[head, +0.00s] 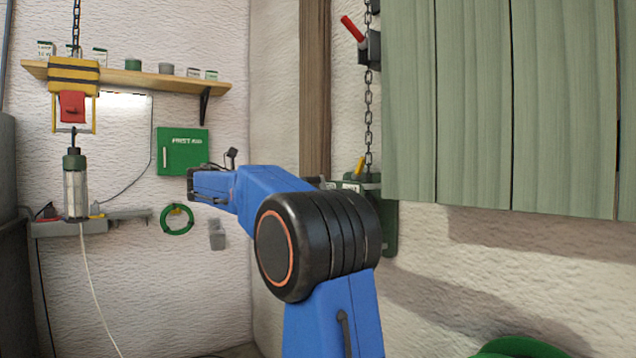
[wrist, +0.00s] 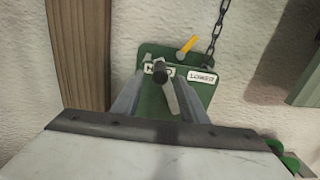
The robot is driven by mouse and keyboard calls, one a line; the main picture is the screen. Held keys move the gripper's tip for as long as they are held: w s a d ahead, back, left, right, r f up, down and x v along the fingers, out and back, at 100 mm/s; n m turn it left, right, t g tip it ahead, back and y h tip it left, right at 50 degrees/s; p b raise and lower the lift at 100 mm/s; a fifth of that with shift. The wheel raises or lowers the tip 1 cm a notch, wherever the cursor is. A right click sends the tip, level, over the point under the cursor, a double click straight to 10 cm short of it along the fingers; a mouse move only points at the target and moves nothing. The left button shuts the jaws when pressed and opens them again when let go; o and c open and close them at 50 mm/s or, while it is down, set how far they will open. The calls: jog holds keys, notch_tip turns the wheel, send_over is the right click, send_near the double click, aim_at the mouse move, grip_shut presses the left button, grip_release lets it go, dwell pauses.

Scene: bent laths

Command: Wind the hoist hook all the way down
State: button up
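The green winch plate (head: 389,235) is on the wall behind my arm in the head view. In the wrist view the plate (wrist: 150,54) carries a yellow lever (wrist: 187,45), a dark round knob (wrist: 160,72) on a grey crank arm, and a "LOWER" label (wrist: 202,77). Another label is partly hidden by the knob. My gripper (wrist: 160,80) faces the plate, its two grey fingers apart on either side of the knob; contact cannot be told. A yellow-and-black striped block (head: 73,75) with a red part (head: 72,106) hangs on a chain at left. No hook shape is clear.
A chain (head: 368,120) runs up the wall from the plate past a red-handled lever (head: 352,28). Green panels (head: 500,100) stand close at right. A wooden post (head: 314,90) is left of the plate. A caged lamp (head: 75,190) is below the striped block.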

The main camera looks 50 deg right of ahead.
aim_at(319, 184)
jog(key=x, duration=1)
grip_shut()
jog(key=shift+w+f, duration=0.1)
jog(key=shift+w, duration=0.05)
